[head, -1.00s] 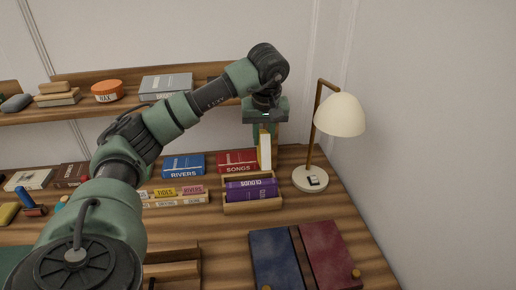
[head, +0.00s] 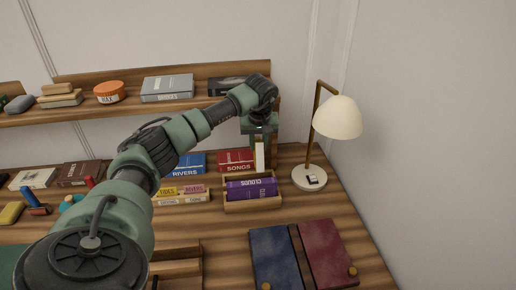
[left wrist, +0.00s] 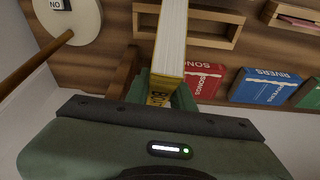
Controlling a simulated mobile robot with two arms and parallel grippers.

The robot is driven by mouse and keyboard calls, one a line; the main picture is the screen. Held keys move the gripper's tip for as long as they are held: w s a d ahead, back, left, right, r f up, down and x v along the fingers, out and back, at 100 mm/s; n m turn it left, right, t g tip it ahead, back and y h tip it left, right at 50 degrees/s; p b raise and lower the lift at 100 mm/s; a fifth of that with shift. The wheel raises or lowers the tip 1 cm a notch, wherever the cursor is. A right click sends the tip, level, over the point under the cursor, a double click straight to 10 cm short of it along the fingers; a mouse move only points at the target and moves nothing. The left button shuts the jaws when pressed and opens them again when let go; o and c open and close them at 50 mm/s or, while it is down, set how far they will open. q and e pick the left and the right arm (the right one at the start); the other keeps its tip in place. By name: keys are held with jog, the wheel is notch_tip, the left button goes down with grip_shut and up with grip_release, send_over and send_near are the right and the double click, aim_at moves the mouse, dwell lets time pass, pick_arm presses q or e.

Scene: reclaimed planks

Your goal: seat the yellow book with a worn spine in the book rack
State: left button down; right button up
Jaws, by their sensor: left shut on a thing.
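The yellow book (left wrist: 172,40) is upright in my left gripper (head: 259,137). In the head view its pale page edge (head: 260,155) shows below the jaws. In the left wrist view, a strip of yellow cover with partly hidden lettering shows near the fingers. My left gripper is shut on it. I cannot tell whether the book's lower end touches the rack. My right gripper is in neither current view.
The red SONGS book (head: 236,160) and blue RIVERS book (head: 187,164) lie close left of the held book. A lamp (head: 309,178) stands to the right. A second wooden rack (head: 180,201) holds several books. A shelf (head: 130,109) runs behind.

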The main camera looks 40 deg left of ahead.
pick_arm(q)
jog(key=shift+p+x, duration=0.65)
jog(key=shift+x, duration=0.3)
jog(key=shift+f, duration=0.25)
jog(key=shift+f, duration=0.2)
jog(key=c, duration=1.2)
grip_release()
jog(key=shift+s, duration=0.1)
